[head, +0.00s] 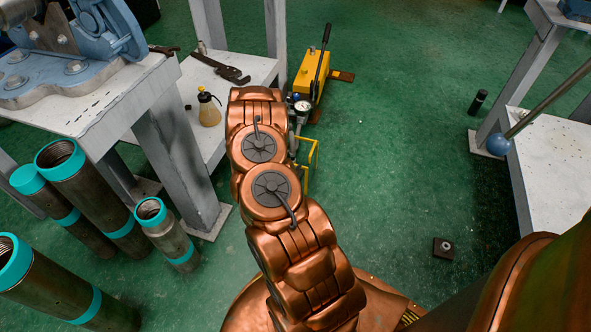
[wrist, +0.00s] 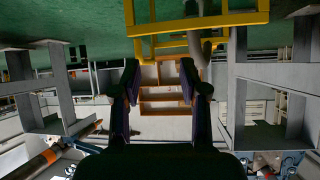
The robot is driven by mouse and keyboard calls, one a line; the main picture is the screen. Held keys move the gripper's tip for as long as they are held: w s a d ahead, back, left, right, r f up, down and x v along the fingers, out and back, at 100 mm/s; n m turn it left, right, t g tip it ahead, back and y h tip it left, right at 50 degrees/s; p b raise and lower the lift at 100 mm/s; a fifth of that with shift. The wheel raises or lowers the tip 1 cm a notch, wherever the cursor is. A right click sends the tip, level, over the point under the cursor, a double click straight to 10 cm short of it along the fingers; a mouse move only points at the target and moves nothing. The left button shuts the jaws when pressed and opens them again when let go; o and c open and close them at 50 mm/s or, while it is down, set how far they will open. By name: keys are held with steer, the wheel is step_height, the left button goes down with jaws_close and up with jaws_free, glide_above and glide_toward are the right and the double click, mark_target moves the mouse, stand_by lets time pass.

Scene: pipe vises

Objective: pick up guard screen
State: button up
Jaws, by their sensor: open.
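No thing in view is plainly a guard screen. The nearest candidate is a yellow bar frame (head: 316,158), partly hidden behind my copper arm in the head view. Yellow bars (wrist: 200,22) also cross the top of the wrist view, beyond my fingertips; I cannot tell if they are the same piece. My gripper (wrist: 159,78) is open, with its two dark fingers apart and nothing visible held between them. In the head view my arm hides the gripper.
A yellow pump (head: 308,75) with a black lever and a gauge (head: 303,107) stands beyond my arm. A low shelf at left holds a wrench (head: 222,68) and an oil can (head: 208,108). Pipes with teal ends (head: 95,195) stand left. Green floor (head: 400,150) is largely clear at right.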

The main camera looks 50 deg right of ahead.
steer(key=s+b+x, duration=0.1)
steer(key=b+x, duration=0.1)
steer(key=x, duration=0.5)
steer(key=s+b+x, duration=0.1)
steer(key=b+x, duration=0.2)
steer(key=x, duration=0.3)
steer(key=shift+s+d+g+h, duration=0.3)
steer(key=shift+s+d+h, duration=0.15)
steer(key=shift+d, duration=0.25)
steer(key=shift+c, duration=0.3)
jaws_close()
